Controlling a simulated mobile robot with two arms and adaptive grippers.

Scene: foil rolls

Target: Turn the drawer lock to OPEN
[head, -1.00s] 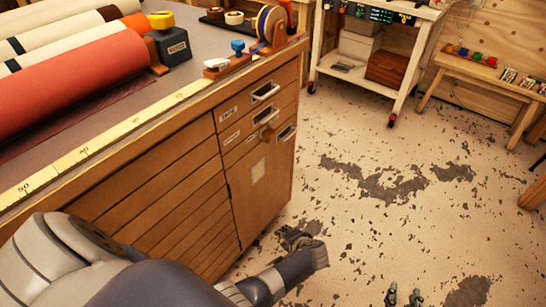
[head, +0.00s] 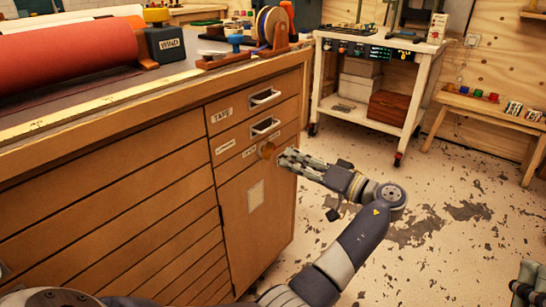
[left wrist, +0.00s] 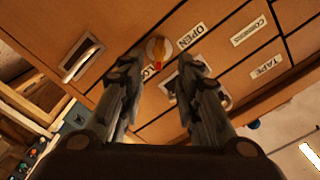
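The drawer lock is a round knob (head: 266,149) on the cabinet front, below the upper drawers. In the left wrist view the knob (left wrist: 158,48) has a red and yellow pointer aimed toward a partly hidden label starting "LO", away from the OPEN label (left wrist: 190,36) beside it. My left gripper (head: 286,158) is just right of the knob in the head view. In the left wrist view its fingers (left wrist: 158,72) are spread, with the knob ahead between the tips and nothing held. A grey part, likely my right gripper (head: 527,278), shows at the lower right edge; its fingers are unclear.
Drawer handles (head: 265,97) protrude above the knob; another handle (left wrist: 82,57) shows in the left wrist view. The cabinet top (head: 60,115) bears a red roll (head: 70,55) and tools. A white cart (head: 365,112) stands behind. Floor right of the cabinet is clear.

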